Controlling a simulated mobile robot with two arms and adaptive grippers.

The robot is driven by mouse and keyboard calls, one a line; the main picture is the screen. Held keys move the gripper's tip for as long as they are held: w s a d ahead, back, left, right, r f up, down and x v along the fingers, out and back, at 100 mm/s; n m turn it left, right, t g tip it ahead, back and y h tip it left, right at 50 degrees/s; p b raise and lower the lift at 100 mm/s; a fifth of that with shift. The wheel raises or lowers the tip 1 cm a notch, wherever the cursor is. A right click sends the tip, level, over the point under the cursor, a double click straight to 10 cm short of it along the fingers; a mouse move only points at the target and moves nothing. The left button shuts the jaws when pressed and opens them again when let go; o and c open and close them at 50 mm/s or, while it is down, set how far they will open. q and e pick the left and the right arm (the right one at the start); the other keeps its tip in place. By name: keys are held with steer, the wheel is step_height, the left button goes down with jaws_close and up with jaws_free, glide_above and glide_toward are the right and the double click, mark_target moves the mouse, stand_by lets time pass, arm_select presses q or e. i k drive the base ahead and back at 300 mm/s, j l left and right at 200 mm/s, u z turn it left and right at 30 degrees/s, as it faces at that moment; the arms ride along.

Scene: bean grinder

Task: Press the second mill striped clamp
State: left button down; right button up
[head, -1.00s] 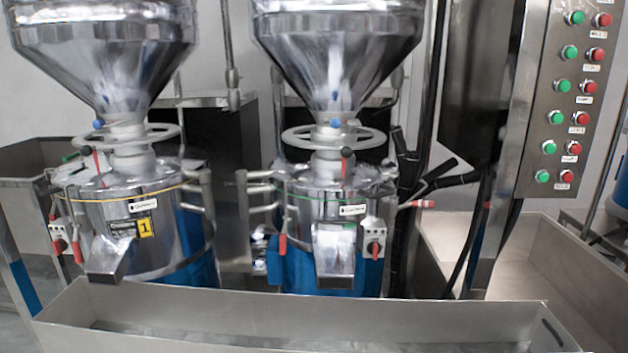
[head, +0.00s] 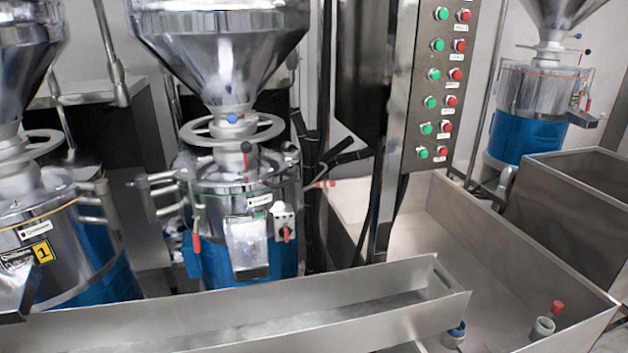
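The second mill (head: 247,190) stands left of centre, a shiny steel drum with a blue lower part under a steel hopper (head: 222,55). A small red-and-pale handle (head: 321,184) juts from its right side, beside black pipes; its stripes are too small to make out. A red lever (head: 197,243) hangs at its left side, and a dark red-tipped knob (head: 246,147) sits on its top. A small box with a red switch (head: 286,234) is at its front right. Neither of my grippers is in view.
The first mill (head: 75,235), with a yellow "1" label, stands at the left. A long steel trough (head: 250,318) runs before the mills. A button panel (head: 438,90) stands right of the second mill, and another mill (head: 535,110) stands farther right. Steel bins (head: 580,195) fill the right.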

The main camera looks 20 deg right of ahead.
mark_target(328, 183)
steer(key=i+j, duration=0.15)
steer(key=j, duration=0.2)
steer(key=i+j+z, duration=0.1)
steer(key=j, duration=0.2)
steer(key=i+j, duration=0.15)
steer(key=j, duration=0.2)
steer(key=i+j+z, duration=0.1)
steer(key=j, duration=0.25)
